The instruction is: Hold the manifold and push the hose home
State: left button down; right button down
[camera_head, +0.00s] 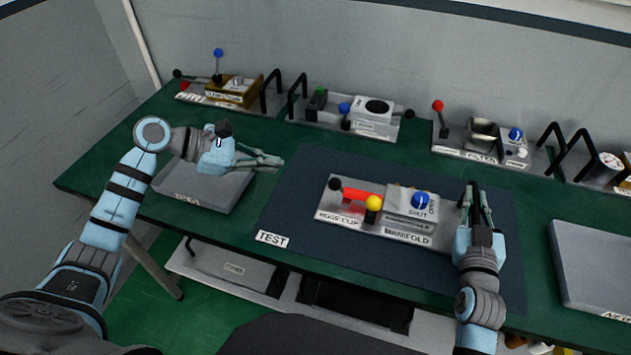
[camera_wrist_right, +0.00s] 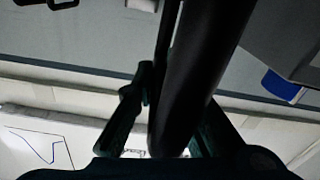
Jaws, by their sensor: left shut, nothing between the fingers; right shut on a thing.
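A grey unit (camera_head: 340,216) labelled HOSE CLIP and MANIFOLD sits on the dark TEST mat (camera_head: 305,185). A red hose piece (camera_head: 354,196) lies on it between a black knob (camera_head: 335,184) and a yellow knob (camera_head: 373,203). The manifold block (camera_head: 402,205) with a blue knob (camera_head: 421,200) is to its right. I cannot tell how far the hose is seated. My right gripper (camera_head: 476,190) is shut on a black handle at the unit's right end; the handle (camera_wrist_right: 200,70) fills the right wrist view. My left gripper (camera_head: 279,161) is shut and empty, left of the unit.
A grey tray (camera_head: 190,192) labelled OLD lies at the left, partly under my left arm. Another tray (camera_head: 595,270) stands at the right. Several units with levers and black handles line the table's back, including a brass-coloured one (camera_head: 235,90) and a filter unit (camera_head: 480,150).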

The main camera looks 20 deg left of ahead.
jog(key=c, duration=1.6)
grip_release()
jog(key=shift+f, duration=0.3)
jog(key=shift+o, duration=0.2)
jog(key=shift+w, duration=0.2)
